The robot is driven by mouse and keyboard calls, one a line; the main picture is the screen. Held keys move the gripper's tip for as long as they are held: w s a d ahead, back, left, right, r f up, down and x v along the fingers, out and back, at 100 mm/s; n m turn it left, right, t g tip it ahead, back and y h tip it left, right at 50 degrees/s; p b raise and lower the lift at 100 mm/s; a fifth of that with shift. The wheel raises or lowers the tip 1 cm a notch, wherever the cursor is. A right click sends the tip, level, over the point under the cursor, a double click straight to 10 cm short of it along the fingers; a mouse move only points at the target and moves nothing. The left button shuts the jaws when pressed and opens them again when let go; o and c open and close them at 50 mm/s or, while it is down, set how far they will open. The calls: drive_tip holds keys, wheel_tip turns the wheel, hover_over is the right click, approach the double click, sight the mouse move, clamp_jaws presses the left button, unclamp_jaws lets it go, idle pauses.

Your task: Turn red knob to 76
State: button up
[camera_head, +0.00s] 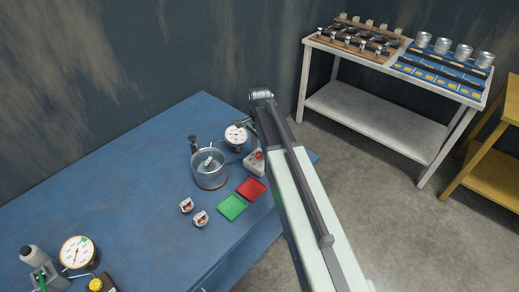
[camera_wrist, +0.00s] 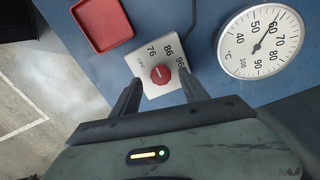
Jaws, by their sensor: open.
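The red knob (camera_wrist: 160,74) sits on a white control plate (camera_wrist: 150,90) marked OFF, 76, 86 and 96 in the wrist view. A small pale mark shows on the knob, seemingly towards the OFF side, but it is too small to read surely. My gripper (camera_wrist: 158,78) is open, with one finger on each side of the knob; I cannot tell whether they touch it. In the head view the red knob (camera_head: 259,155) shows beside my arm at the bench's right end; my gripper is hidden there.
A dial thermometer (camera_wrist: 261,41) stands right of the plate, and a red tray (camera_wrist: 102,24) to its left. The head view also shows a glass pot (camera_head: 209,172), a green tray (camera_head: 232,207) and two small parts on the blue bench (camera_head: 120,190).

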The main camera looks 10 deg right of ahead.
sight(260, 154)
wheel_tip(260, 154, up, 6)
drive_tip(key=p, duration=0.5)
drive_tip(key=shift+s+f, duration=0.1)
drive_tip(key=s+n, duration=1.3)
drive_tip(key=s, duration=0.1)
drive_tip(key=shift+s+a, duration=0.15)
